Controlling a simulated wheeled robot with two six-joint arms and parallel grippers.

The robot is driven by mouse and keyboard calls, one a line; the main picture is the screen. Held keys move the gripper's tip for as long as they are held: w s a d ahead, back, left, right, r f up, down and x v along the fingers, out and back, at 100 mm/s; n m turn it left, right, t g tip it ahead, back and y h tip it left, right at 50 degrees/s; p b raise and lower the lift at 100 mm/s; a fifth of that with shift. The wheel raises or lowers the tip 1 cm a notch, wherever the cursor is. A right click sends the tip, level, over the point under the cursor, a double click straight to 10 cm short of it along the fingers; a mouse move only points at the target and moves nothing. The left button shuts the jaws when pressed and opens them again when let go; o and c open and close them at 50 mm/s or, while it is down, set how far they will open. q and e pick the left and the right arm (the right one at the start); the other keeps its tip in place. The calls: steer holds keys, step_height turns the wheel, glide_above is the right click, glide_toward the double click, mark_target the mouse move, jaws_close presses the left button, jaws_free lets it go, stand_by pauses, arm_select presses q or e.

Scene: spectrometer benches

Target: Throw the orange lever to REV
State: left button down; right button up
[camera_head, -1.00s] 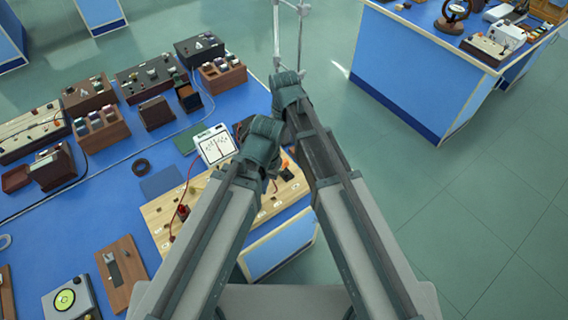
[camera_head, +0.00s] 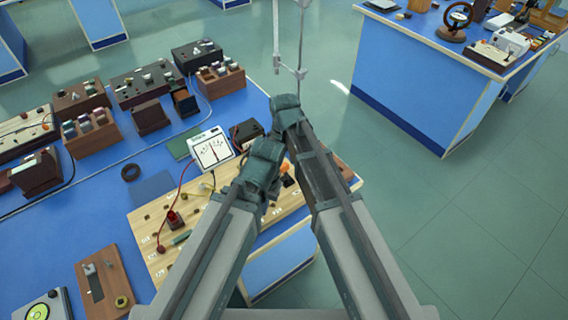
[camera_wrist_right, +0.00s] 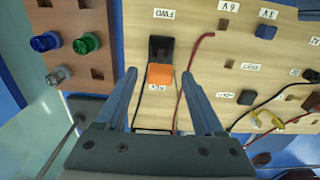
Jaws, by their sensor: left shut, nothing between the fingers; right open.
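The orange lever (camera_wrist_right: 160,74) sits on a black base (camera_wrist_right: 161,48) on the light wooden panel. Its orange end lies toward the REV label (camera_wrist_right: 157,88), away from the FWD label (camera_wrist_right: 163,14). In the head view the lever (camera_head: 284,168) shows small between my arms. My right gripper (camera_wrist_right: 160,76) is open, with one finger on each side of the lever in the picture; contact is not visible. My left gripper (camera_head: 270,193) is shut and empty over the panel, its fingertips mostly hidden by its arm.
A white meter (camera_head: 211,150) stands behind the panel (camera_head: 150,222). A red wire (camera_wrist_right: 187,75) runs close to the right finger. A wooden block with coloured knobs (camera_wrist_right: 75,18) is beside the panel. A thin metal stand (camera_head: 302,40) rises beyond my arms.

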jaws_close()
arm_select(q)
steer(key=shift+f, duration=0.15)
arm_select(e)
steer(key=shift+w+a+f+g, duration=0.1)
steer(key=shift+w+a+g, duration=0.2)
steer(key=shift+w, duration=0.15)
arm_select(q)
steer(key=shift+f+b, duration=0.15)
steer(key=shift+b, duration=0.15)
arm_select(e)
steer(key=shift+w+a+f+g+h, duration=0.1)
steer(key=shift+g+h, duration=0.2)
steer(key=shift+h, duration=0.2)
jaws_free()
